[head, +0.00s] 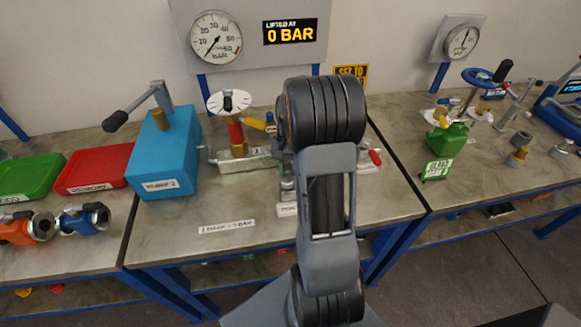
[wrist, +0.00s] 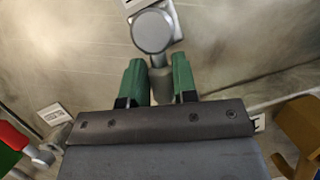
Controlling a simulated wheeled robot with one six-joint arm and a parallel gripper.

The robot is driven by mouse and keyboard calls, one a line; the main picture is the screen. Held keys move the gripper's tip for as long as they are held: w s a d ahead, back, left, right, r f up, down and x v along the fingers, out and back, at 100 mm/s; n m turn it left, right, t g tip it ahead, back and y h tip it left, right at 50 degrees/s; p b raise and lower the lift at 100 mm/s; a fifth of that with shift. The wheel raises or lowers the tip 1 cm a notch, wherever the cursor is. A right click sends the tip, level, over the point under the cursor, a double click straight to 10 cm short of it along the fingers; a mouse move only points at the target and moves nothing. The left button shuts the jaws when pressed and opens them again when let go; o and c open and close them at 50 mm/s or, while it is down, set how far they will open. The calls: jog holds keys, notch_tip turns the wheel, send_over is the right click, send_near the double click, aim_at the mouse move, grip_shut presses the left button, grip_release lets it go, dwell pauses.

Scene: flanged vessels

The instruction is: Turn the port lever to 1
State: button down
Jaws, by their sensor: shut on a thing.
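My gripper (wrist: 159,72) has two green fingers in the wrist view, shut on a grey metal piece that I take to be the port lever (wrist: 161,84). The lever runs up to a round grey cap (wrist: 153,30) just beyond the fingertips. In the head view my arm hides the gripper and most of the port fitting. A small metal part (head: 287,190) shows left of the arm, above a partly hidden label (head: 287,209) starting "POR". The lever's number marks cannot be read.
A blue box (head: 163,160) with a black-handled lever and a white-dial valve (head: 229,103) stand left of my arm. A red-handled valve (head: 375,157) is close on the right. A gauge (head: 215,38) and a "0 BAR" display (head: 290,32) are behind. The bench front (head: 225,250) is mostly clear.

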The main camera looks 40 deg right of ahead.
jog(key=shift+w+a+n+h, duration=0.2)
jog(key=shift+n+h, duration=0.1)
jog(key=shift+n, duration=0.3)
jog(key=c, duration=0.9)
grip_release()
jog(key=shift+w+r, duration=0.1)
jog(key=shift+r, duration=0.05)
jog(key=w+d, duration=0.2)
jog(key=w, duration=0.1)
jog(key=w+d, duration=0.2)
jog(key=w, duration=0.2)
jog(key=w+d+b, duration=0.1)
jog(key=w+d, duration=0.1)
jog(key=w, duration=0.1)
jog(key=shift+w+d+r, duration=0.15)
jog(key=shift+d+r, duration=0.25)
